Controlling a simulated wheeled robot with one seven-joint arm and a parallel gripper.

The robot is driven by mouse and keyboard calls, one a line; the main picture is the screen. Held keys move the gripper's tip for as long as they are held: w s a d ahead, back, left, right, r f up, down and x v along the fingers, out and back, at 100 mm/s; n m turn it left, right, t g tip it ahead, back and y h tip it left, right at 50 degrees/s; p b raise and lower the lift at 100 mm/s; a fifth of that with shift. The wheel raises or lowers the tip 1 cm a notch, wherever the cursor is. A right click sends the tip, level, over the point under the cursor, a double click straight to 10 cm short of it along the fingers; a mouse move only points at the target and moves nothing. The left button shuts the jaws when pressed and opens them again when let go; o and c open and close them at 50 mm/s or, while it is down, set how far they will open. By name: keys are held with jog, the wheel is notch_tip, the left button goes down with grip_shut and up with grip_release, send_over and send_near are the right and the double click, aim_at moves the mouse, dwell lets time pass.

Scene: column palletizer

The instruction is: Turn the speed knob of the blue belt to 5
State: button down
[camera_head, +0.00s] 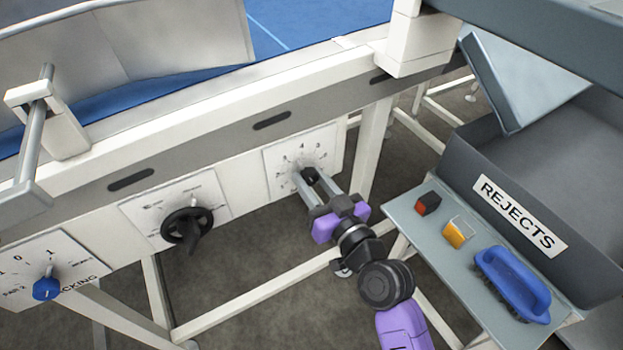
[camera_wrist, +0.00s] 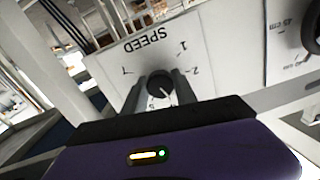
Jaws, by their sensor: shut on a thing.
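The speed knob (camera_head: 310,174) is a small black dial knob on a white plate (camera_head: 276,160) at the right end of the belt frame's side panel. The numbers 4 and 3 show above it. My gripper (camera_head: 308,179) reaches up from the lower right, its two grey fingers on either side of the knob, shut on it. In the wrist view, the knob (camera_wrist: 159,84) sits between the fingers, with the word SPEED upside down above and 1 and 2 to the right. Its light pointer line slants to the lower right; the number there is hidden. The blue belt (camera_head: 115,105) runs above.
A black handwheel (camera_head: 187,227) and a blue selector knob (camera_head: 46,288) lie further left on the panel.

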jog(key=m+p, duration=0.1)
jog(key=m, duration=0.4)
jog(key=shift+r+m, duration=0.1)
jog(key=shift+m, duration=0.3)
jog(key=shift+m+p, duration=0.65)
jog(key=shift+m, duration=1.35)
jog(key=c, duration=1)
grip_release()
jog(key=b+v, duration=0.1)
jog(key=v, duration=0.7)
jog(key=shift+a, duration=0.1)
